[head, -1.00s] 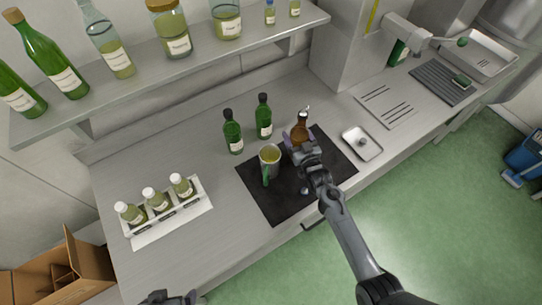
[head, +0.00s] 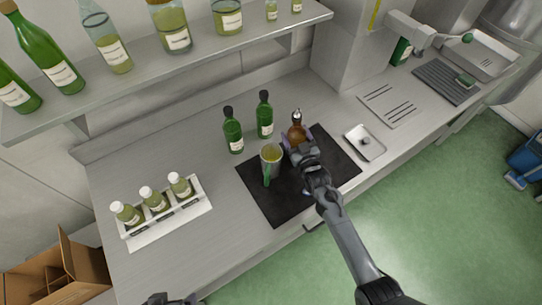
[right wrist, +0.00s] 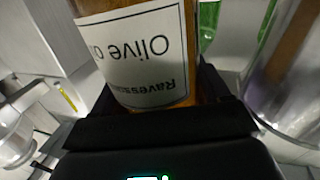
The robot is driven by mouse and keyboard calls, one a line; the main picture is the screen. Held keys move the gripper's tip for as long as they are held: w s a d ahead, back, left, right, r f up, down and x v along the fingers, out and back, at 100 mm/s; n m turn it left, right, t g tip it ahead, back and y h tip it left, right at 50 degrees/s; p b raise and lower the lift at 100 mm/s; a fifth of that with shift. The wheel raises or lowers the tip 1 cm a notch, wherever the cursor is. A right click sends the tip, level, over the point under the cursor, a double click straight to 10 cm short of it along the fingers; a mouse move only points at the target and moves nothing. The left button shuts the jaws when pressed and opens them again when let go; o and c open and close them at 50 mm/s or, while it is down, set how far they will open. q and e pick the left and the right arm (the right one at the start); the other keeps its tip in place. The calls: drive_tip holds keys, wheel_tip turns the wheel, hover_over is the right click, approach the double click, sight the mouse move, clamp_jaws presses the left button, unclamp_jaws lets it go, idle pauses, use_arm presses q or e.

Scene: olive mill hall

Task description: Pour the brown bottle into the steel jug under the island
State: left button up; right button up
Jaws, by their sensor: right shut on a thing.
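The brown bottle (head: 296,134), with a metal spout at its top, is held by my right gripper (head: 302,149). In the right wrist view the jaws (right wrist: 150,115) close around the bottle's labelled body (right wrist: 142,55). The label reads "Olive O…" upside down. The steel jug (head: 271,154) with a green handle stands upright on the dark mat (head: 285,207), just left of the bottle. Yellowish-green content shows in its mouth. I cannot tell whether the bottle touches the mat. My left gripper (head: 175,299) is cut off at the bottom edge, its jaws unclear.
Two green bottles (head: 233,132) stand behind the jug. A rack (head: 170,222) of three small bottles is at left. A small steel tray (head: 364,143) lies right of the mat. A shelf (head: 180,70) with bottles and jars overhangs the back. The front-left counter is clear.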

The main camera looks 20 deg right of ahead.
drive_tip(key=shift+d+f+n+b, duration=0.15)
drive_tip(key=shift+f+n+b, duration=0.15)
drive_tip(key=shift+f+b, duration=0.35)
drive_tip(key=shift+d+r+n+p, duration=0.1)
drive_tip(key=shift+r+n+p, duration=0.05)
drive_tip(key=shift+n+p, duration=0.15)
drive_tip(key=shift+w+n+t+b, duration=0.15)
drive_tip(key=shift+n+t+b, duration=0.25)
drive_tip(key=shift+n, duration=0.3)
drive_tip(key=n+b, duration=0.1)
drive_tip(key=n, duration=0.1)
drive_tip(key=d+n+y+b, duration=0.1)
drive_tip(key=n+b, duration=0.2)
drive_tip(key=n, duration=0.1)
drive_tip(key=shift+d+n+t, duration=0.25)
drive_tip(key=shift+n+t, duration=0.15)
use_arm(q)
wheel_tip(320, 180, down, 7)
drive_tip(key=shift+w, duration=0.15)
use_arm(e)
drive_tip(key=shift+w+d+y, duration=0.1)
drive_tip(key=shift+w+y, duration=0.05)
drive_tip(key=shift+y, duration=0.25)
